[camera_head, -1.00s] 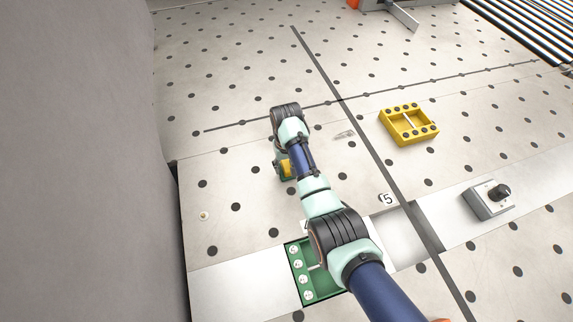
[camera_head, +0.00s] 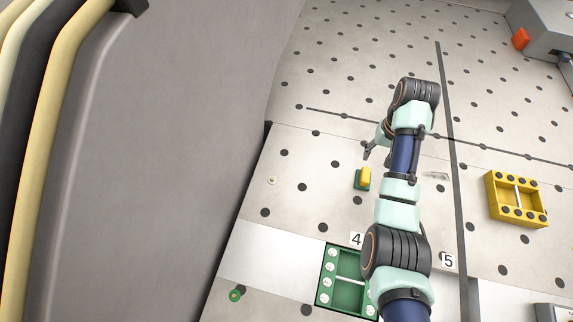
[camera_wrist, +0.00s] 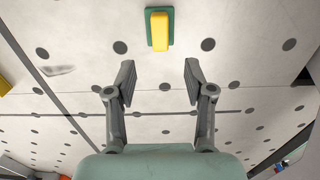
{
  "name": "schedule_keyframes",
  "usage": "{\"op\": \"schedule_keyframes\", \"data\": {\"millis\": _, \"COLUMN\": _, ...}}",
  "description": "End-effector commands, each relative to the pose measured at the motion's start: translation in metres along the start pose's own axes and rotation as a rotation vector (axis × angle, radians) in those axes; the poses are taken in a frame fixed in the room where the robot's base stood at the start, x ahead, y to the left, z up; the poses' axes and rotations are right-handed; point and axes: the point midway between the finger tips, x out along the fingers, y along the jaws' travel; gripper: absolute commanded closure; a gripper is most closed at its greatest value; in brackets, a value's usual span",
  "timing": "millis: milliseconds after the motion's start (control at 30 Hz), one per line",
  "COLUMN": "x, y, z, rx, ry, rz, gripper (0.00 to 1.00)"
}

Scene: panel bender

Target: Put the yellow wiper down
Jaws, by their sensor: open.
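The yellow wiper (camera_head: 365,175) is a small yellow block on a green base. It lies on the perforated table, left of my forearm in the head view. In the wrist view the wiper (camera_wrist: 159,30) is at the top centre, beyond my fingertips and apart from them. My gripper (camera_wrist: 158,72) is open and empty, with bare table between its two fingers. In the head view my gripper (camera_head: 369,150) is partly hidden behind my arm, just above the wiper in the picture.
A yellow tray (camera_head: 516,199) stands at right. A green tray (camera_head: 346,296) is at the bottom, partly behind my arm, near labels 4 and 5. A small clear piece (camera_head: 436,176) lies right of my arm. A large grey panel (camera_head: 180,150) stands at left.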

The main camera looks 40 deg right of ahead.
Motion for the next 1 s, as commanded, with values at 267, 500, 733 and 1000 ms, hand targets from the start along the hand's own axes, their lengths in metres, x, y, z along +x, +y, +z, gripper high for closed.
{"op": "schedule_keyframes", "data": {"millis": 267, "x": 0.005, "y": -0.04, "z": 0.003, "rx": -0.069, "ry": 0.078, "rz": -0.004, "gripper": 0.47}}
{"op": "schedule_keyframes", "data": {"millis": 500, "x": -0.018, "y": -0.246, "z": 0.101, "rx": -0.463, "ry": 0.577, "rz": -0.146, "gripper": 0.47}}
{"op": "schedule_keyframes", "data": {"millis": 733, "x": -0.099, "y": -0.324, "z": 0.263, "rx": -0.728, "ry": 0.958, "rz": -0.41, "gripper": 0.47}}
{"op": "schedule_keyframes", "data": {"millis": 1000, "x": -0.123, "y": -0.325, "z": 0.3, "rx": -0.77, "ry": 1.038, "rz": -0.483, "gripper": 0.47}}
